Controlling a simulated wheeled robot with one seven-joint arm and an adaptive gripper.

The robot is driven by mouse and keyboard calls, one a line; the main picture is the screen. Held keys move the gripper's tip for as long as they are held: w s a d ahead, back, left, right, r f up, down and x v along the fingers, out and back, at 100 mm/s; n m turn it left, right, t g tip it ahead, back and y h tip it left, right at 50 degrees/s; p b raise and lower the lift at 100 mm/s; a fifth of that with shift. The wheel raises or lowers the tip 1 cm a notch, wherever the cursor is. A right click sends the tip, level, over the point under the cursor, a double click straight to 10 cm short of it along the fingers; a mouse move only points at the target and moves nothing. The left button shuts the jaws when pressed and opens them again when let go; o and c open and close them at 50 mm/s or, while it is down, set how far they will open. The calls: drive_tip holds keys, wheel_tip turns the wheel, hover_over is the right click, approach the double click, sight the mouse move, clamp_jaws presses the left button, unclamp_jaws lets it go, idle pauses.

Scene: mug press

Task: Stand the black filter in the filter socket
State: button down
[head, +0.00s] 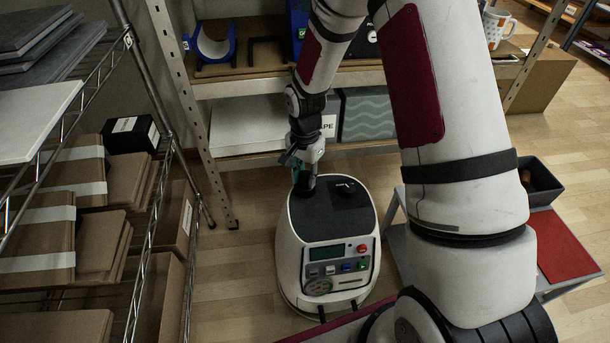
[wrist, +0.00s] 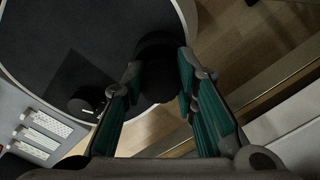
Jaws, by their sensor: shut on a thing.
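The black filter (wrist: 158,72) is dark and round, and it sits between the teal-padded fingers of my gripper (wrist: 160,85) in the wrist view. In the head view my gripper (head: 303,164) points down at the left rear of the top of a white machine (head: 290,262). The filter (head: 304,184) shows as a dark shape just below it, near the machine's edge. I cannot tell whether the filter touches the dark top (wrist: 110,30) or hangs above it. I cannot make out the filter socket.
A black knob (wrist: 88,101) stands on a darker square patch of the machine's top. A control panel (head: 338,271) with coloured buttons is on its front. Wire shelving (head: 148,200) with cardboard boxes is at left. A shelf rack (head: 270,85) stands behind; a low table (head: 568,248) is at right.

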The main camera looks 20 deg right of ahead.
drive_tip(key=shift+f, duration=0.3)
drive_tip(key=c, duration=1.3)
unclamp_jaws()
drive_tip(key=shift+f, duration=0.15)
wheel_tip(320, 180, up, 13)
drive_tip(key=p, duration=0.5)
wheel_tip(320, 180, up, 11)
drive_tip(key=n, duration=0.2)
hover_over(305, 175)
drive_tip(key=s, duration=0.6)
drive_tip(key=s+r+n, duration=0.3)
drive_tip(key=s+r, duration=0.2)
drive_tip(key=s, duration=0.3)
drive_tip(key=s+r+n, duration=0.2)
drive_tip(key=s+r, duration=0.4)
drive_tip(key=s, duration=0.3)
drive_tip(key=s+n, duration=0.1)
drive_tip(key=s, duration=0.3)
drive_tip(key=s+n, duration=0.1)
drive_tip(key=s, duration=0.3)
drive_tip(key=s+n, duration=0.2)
drive_tip(key=s, duration=0.3)
drive_tip(key=shift+a+r, duration=0.1)
drive_tip(key=shift+r, duration=0.2)
